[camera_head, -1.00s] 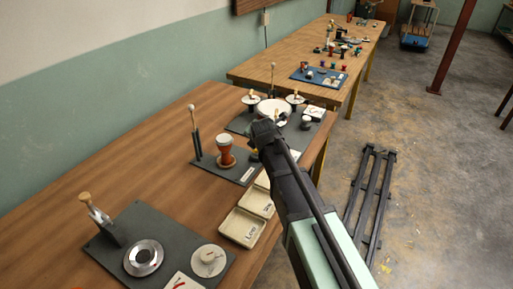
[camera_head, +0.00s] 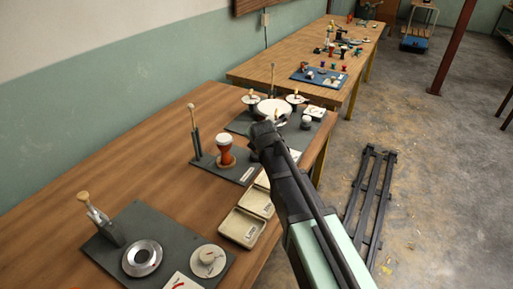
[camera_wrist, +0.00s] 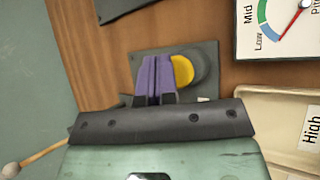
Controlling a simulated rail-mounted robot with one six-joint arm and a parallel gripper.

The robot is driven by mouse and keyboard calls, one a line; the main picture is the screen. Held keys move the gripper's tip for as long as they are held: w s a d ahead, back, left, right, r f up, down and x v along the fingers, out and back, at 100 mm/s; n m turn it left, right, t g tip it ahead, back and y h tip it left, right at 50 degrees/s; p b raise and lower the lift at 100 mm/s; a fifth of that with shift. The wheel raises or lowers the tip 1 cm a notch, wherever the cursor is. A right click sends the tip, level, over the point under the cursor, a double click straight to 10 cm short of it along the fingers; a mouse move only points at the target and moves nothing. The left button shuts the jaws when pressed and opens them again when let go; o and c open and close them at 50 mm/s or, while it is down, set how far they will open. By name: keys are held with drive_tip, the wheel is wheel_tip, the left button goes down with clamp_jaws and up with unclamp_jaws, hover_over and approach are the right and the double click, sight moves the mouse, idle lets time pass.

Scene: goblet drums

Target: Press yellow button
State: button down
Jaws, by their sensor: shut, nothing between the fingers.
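The yellow button (camera_wrist: 182,70) shows in the wrist view as a round yellow cap on a dark grey base plate (camera_wrist: 203,60). My gripper (camera_wrist: 154,60) is shut, with its two purple fingers together and nothing between them. In the picture the fingers lie just left of the button and overlap its left edge. I cannot tell whether they touch it. In the head view my dark wrist (camera_head: 266,135) is over the far part of the wooden table, and the fingers and button are hidden behind it.
A gauge (camera_wrist: 285,25) marked Low and Mid is at upper right in the wrist view, above a cream tray (camera_wrist: 262,110) labelled High. A mallet (camera_wrist: 25,162) is at lower left. In the head view an orange goblet drum (camera_head: 225,150) stands left of my wrist.

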drive_tip(key=shift+f+b, duration=0.85)
drive_tip(key=shift+f, duration=0.05)
idle(0.5)
idle(0.4)
drive_tip(key=shift+r+p, duration=1.4)
wheel_tip(320, 180, up, 5)
drive_tip(key=p, duration=0.5)
drive_tip(key=shift+r, duration=0.1)
